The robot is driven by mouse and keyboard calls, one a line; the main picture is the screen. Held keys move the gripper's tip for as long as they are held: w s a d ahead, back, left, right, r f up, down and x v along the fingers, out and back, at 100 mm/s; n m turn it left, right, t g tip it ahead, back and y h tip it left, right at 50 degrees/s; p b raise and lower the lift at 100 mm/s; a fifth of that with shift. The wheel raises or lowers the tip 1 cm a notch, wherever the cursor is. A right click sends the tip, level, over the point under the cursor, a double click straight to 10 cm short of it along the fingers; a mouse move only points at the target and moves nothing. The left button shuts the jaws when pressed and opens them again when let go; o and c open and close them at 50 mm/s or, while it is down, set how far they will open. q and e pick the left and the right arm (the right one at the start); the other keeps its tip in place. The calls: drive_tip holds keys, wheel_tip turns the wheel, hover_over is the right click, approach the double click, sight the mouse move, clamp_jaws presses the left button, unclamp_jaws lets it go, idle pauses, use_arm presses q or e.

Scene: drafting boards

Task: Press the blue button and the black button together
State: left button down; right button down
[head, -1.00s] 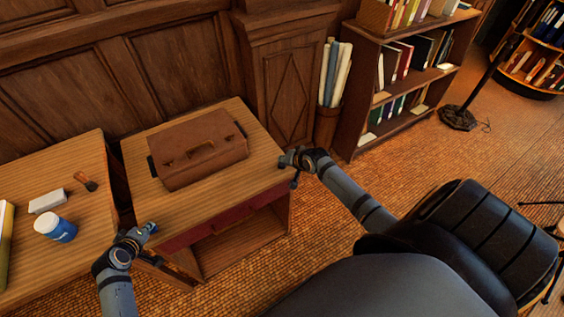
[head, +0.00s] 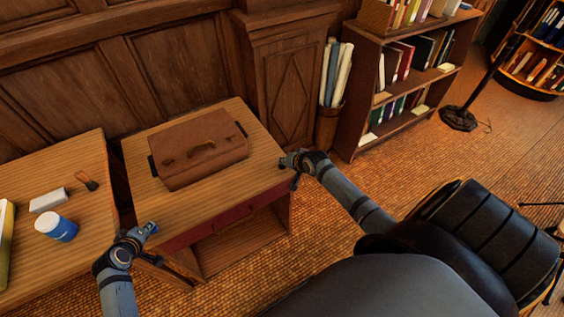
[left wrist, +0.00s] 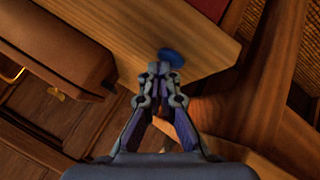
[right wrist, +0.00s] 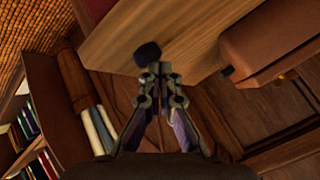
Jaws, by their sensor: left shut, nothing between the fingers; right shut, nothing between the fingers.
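The blue button (left wrist: 171,57) is a round disc near the corner of the wooden desk top; in the head view a bit of blue (head: 152,227) shows at the left gripper's tip. My left gripper (head: 146,231) is shut and empty, its fingertips (left wrist: 160,68) right at the button's edge. The black button (right wrist: 148,54) is a dark round knob near the opposite front corner of the desk. My right gripper (head: 288,162) is shut and empty, its fingertips (right wrist: 155,70) right at that button. I cannot tell whether either button is pressed in.
A brown case (head: 197,150) lies on the desk (head: 185,212) between the grippers. A side table (head: 80,170) at left holds a blue-and-white jar (head: 56,227), a white block (head: 47,200) and a brush (head: 87,181). A bookshelf (head: 372,140) stands back right.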

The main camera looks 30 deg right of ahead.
drive_tip(key=shift+s+f, duration=0.1)
drive_tip(key=shift+f, duration=0.35)
idle(1.1)
drive_tip(key=shift+r, duration=1.05)
use_arm(q)
drive_tip(key=shift+f, duration=0.1)
use_arm(e)
drive_tip(key=shift+r, duration=2.55)
